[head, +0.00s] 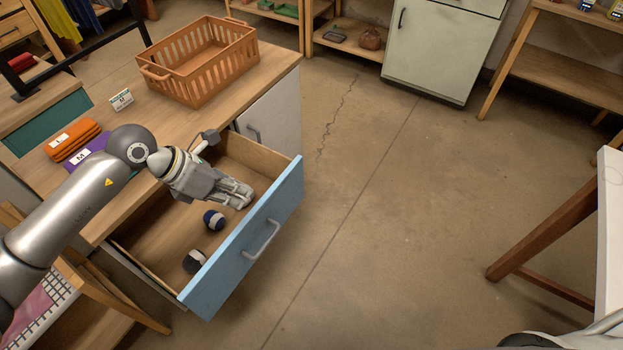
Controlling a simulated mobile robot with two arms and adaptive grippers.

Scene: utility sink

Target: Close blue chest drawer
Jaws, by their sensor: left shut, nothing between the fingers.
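The blue chest drawer (277,213) is pulled well out of the wooden-topped chest, with its blue front and grey bar handle (261,239) facing the lower right. Inside it lie a dark blue and white rolled item (214,219) and a black and white one (195,262). My left gripper (243,198) is shut and empty. In the picture it is over the open drawer, behind the blue front; whether it touches the drawer cannot be told. My right gripper does not show.
An orange basket (199,61), a small sign (121,100) and folded orange (76,140) and purple cloths stand on the chest top. A white-topped table (610,230) is at the right. The floor (400,220) between is clear.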

